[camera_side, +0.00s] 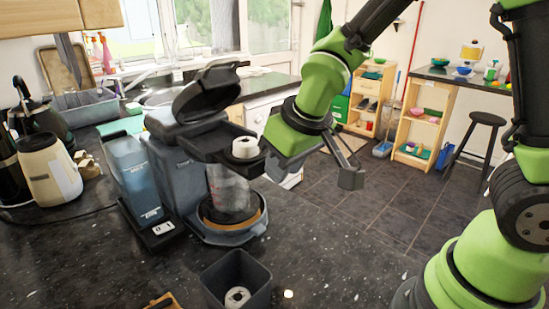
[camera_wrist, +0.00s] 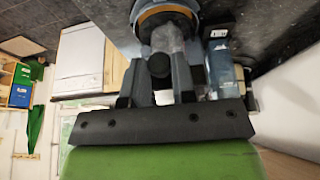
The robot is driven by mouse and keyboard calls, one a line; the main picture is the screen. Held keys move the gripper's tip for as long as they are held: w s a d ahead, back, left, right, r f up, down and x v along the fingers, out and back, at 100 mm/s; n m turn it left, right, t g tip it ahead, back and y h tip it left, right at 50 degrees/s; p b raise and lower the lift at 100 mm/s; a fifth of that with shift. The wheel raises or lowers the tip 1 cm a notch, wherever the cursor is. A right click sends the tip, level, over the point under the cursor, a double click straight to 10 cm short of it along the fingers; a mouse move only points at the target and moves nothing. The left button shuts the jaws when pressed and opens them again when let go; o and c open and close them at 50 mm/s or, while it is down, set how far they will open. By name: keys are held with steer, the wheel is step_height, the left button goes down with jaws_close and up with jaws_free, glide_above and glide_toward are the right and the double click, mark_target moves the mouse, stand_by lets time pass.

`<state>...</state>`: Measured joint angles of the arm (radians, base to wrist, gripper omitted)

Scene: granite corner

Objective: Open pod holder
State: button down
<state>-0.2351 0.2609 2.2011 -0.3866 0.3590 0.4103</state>
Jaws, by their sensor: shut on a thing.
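The dark coffee machine (camera_side: 178,150) stands on the counter with its lid (camera_side: 207,90) raised. Its pod holder (camera_side: 212,147) sticks out at the front below the lid, with a white pod (camera_side: 245,147) at its outer end. My gripper (camera_side: 275,164) reaches in from the right at the holder's outer end; its fingertips are mostly hidden in the side view. In the wrist view my gripper (camera_wrist: 159,72) has its two fingers around a small dark part at the holder's front. A clear cup (camera_side: 229,190) stands below on the round drip base (camera_side: 232,236).
A black bin (camera_side: 258,277) with a white pod inside stands on the counter in front of the machine. A cream kettle (camera_side: 50,168) and a grey basin (camera_side: 82,107) are at the left. The dark counter (camera_side: 100,265) is clear at front left.

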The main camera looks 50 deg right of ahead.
steer(key=shift+w, duration=0.1)
steer(key=c, duration=0.9)
jaws_free()
steer(key=v, duration=1)
steer(key=s+d+m+t, duration=0.1)
steer(key=s, duration=0.2)
steer(key=s+d+r+m+t+y, duration=0.1)
steer(key=s, duration=0.3)
steer(key=s+r+m+y, duration=0.1)
steer(key=s+m, duration=0.1)
steer(key=s, duration=0.2)
steer(key=shift+s+d+t, duration=0.25)
steer(key=shift+d+t, duration=0.15)
